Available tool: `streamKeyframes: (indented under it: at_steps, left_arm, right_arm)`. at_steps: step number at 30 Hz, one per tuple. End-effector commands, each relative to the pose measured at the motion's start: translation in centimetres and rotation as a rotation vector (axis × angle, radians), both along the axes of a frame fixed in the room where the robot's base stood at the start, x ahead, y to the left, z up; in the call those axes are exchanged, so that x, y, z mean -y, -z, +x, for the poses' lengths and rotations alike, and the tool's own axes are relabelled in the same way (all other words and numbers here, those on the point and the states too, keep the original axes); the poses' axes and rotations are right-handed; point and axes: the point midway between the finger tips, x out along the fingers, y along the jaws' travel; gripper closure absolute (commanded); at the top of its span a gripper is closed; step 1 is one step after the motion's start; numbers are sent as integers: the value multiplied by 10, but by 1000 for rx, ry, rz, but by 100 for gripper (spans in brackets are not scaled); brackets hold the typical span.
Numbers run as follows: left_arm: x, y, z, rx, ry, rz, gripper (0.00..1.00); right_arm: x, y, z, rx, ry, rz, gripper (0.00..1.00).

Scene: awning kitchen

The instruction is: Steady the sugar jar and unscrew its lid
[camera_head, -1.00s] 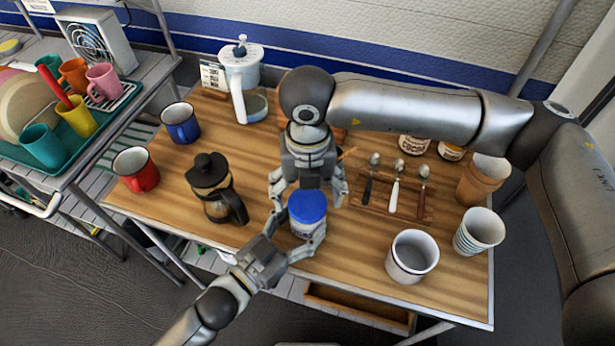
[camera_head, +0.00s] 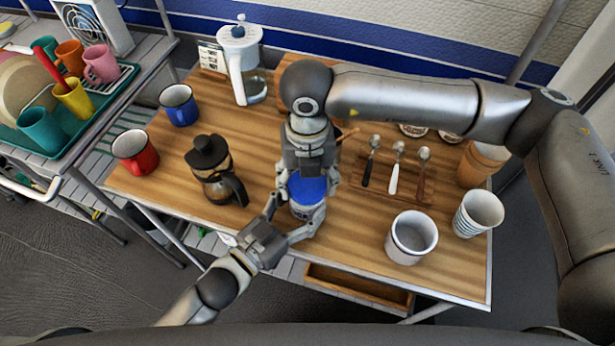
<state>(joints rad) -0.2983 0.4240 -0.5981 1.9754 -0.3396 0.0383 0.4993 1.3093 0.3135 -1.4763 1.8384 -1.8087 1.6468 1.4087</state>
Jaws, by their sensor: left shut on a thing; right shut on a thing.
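The sugar jar (camera_head: 308,211) stands upright near the front edge of the wooden table, with its blue lid (camera_head: 306,189) on top. My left gripper (camera_head: 296,222) comes in from the lower left and is shut on the jar's body. My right gripper (camera_head: 307,185) comes down from above and is shut on the blue lid. Its fingers and palm hide the lid's far part. Any label on the jar is mostly hidden, and I cannot tell whether the lid is loose.
A black French press (camera_head: 215,172) stands left of the jar. A white enamel mug (camera_head: 411,237) and several spoons on a wooden rest (camera_head: 375,200) are to the right. A red mug (camera_head: 135,152) and a blue mug (camera_head: 179,104) are at the left. An open drawer (camera_head: 357,286) sticks out below the front edge.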

Motion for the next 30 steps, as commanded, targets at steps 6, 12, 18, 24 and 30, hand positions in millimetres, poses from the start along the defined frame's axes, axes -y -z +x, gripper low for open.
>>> streamKeyframes:
  at_steps: [6,12,18,24,30]
  left_arm:
    - [0,1,0,-2,0,1,100]
    - [0,1,0,-2,0,1,100]
    - [0,1,0,-2,0,1,100]
    - [0,1,0,-2,0,1,100]
    - [0,1,0,-2,0,1,100]
  right_arm:
    - [0,0,1,2,-252,0,65]
    - [0,0,0,2,-576,-1,65]
    - [0,-1,0,2,-899,-2,65]
    - [0,-1,0,2,-1222,-2,65]
    - [0,-1,1,2,-1544,-3,65]
